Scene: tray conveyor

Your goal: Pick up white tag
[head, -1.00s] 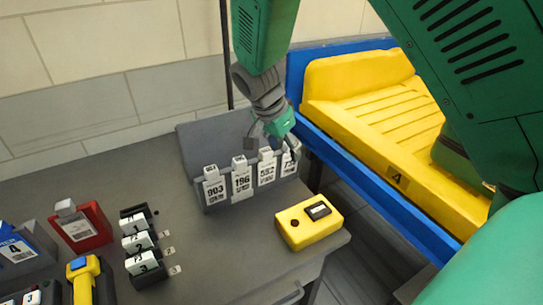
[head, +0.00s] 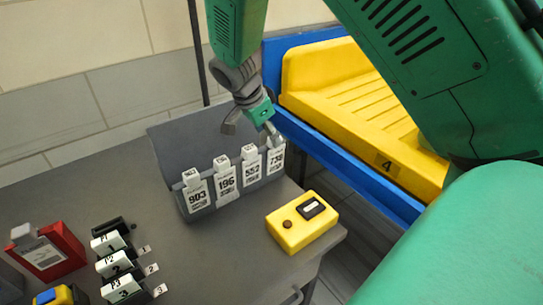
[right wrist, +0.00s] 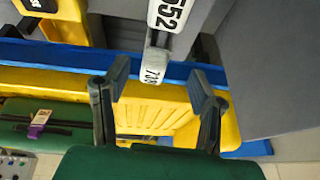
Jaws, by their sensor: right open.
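Four white tags stand in a row in a grey rack (head: 240,195) on the table. They read 903 (head: 196,193), 196 (head: 226,180), 552 (head: 252,170) and 738 (head: 275,159). My right gripper (head: 251,128) is open and empty, just above the right end of the row, near 552 and 738. In the right wrist view its spread fingers (right wrist: 160,88) are on either side of the 738 tag's end (right wrist: 154,68), apart from it. The 552 tag (right wrist: 168,14) is beyond, at the top. My left gripper does not show.
A yellow box (head: 302,222) with a display sits right of the rack. A red holder (head: 47,253) and several small numbered white tags (head: 115,263) are at left. A blue-edged yellow bin (head: 350,85) stands behind right. The table between is clear.

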